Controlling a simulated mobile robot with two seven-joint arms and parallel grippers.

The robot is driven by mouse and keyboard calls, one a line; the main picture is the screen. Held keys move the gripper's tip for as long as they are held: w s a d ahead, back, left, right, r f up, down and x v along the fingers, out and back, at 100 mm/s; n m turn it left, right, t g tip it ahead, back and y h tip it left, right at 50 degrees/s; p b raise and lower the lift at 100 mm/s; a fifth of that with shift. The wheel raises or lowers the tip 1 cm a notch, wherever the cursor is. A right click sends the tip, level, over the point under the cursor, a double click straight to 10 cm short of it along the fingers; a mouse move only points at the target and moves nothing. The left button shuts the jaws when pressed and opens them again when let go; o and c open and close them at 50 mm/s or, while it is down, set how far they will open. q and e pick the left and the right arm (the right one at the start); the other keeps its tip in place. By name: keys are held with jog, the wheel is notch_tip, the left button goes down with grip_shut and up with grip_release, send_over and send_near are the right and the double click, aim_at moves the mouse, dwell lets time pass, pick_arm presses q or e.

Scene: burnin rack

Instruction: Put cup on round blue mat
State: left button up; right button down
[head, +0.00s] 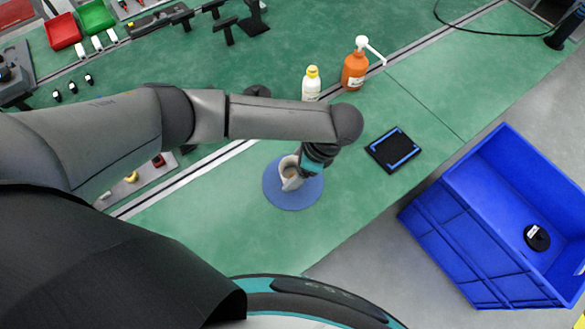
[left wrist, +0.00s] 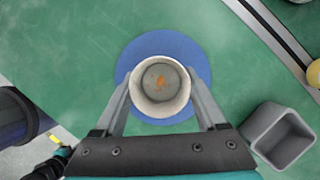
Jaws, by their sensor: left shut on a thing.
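The cup (head: 287,166) is pale with a greyish inside and an orange mark at its bottom. It is over the round blue mat (head: 280,200), inside the mat's outline in both views. My left gripper (head: 293,177) is shut on the cup. In the left wrist view, its two fingers press on opposite sides of the cup (left wrist: 160,107), and the mat (left wrist: 160,42) shows around it. The cup looks upright. I cannot tell whether its base touches the mat. My right gripper is not in view.
A black tray with blue edges (head: 394,149) lies right of the mat. An orange pump bottle (head: 355,69) and a white bottle with a yellow cap (head: 311,83) stand behind. A blue crate (head: 470,230) is beyond the table edge. A grey square container (left wrist: 279,135) is near the gripper.

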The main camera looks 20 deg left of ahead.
pick_arm(q)
jog(key=shift+f, duration=0.1)
jog(key=o, duration=1.3)
jog(key=p+v, duration=0.1)
jog(key=v, duration=1.1)
jog(key=shift+p, duration=0.4)
